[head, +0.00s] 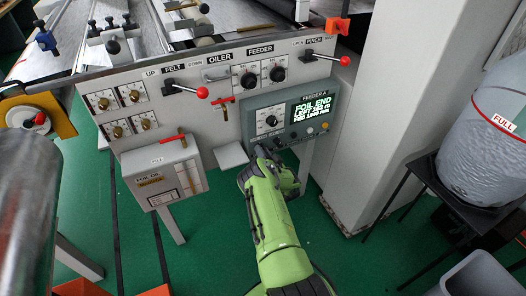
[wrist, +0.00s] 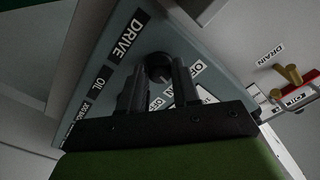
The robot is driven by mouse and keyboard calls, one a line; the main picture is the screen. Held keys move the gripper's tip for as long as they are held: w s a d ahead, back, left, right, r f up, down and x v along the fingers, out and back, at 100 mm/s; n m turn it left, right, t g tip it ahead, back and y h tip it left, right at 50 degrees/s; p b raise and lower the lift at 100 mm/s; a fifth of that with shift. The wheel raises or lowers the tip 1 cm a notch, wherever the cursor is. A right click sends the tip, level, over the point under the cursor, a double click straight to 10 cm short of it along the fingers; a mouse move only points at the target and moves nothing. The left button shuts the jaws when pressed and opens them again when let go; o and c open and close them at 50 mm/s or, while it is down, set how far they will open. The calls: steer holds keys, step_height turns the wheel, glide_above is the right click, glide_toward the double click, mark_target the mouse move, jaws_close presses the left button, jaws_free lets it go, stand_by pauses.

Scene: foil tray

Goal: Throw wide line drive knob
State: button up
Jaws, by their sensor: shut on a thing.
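The drive knob (wrist: 159,66) is a small dark round knob on a grey panel face in the wrist view, beside a black DRIVE label (wrist: 130,34). My gripper (wrist: 157,80) has its two dark fingers on either side of it, shut on the knob. OFF and ON labels sit around the knob, partly hidden by the fingers. In the head view my gripper (head: 263,152) is at the lower left of the grey feeder control box (head: 284,98), and the knob is hidden there. The knob's pointing direction cannot be read.
The feeder box has a lit screen (head: 314,108) reading FOIL END and a dial (head: 270,121). A foil oil box (head: 163,177) stands left. Red-ended levers are above. A pale column (head: 378,110) and a wrapped bin (head: 487,140) stand right. Green floor is open below.

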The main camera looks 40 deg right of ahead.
steer(key=shift+f+n+p, duration=0.1)
steer(key=shift+n+p, duration=0.2)
steer(key=shift+n, duration=3.6)
steer(key=o, duration=1.1)
steer(key=shift+n, duration=0.3)
steer(key=shift+c, duration=0.2)
steer(key=p+v, duration=0.8)
steer(key=v, duration=0.8)
steer(key=shift+w, duration=0.2)
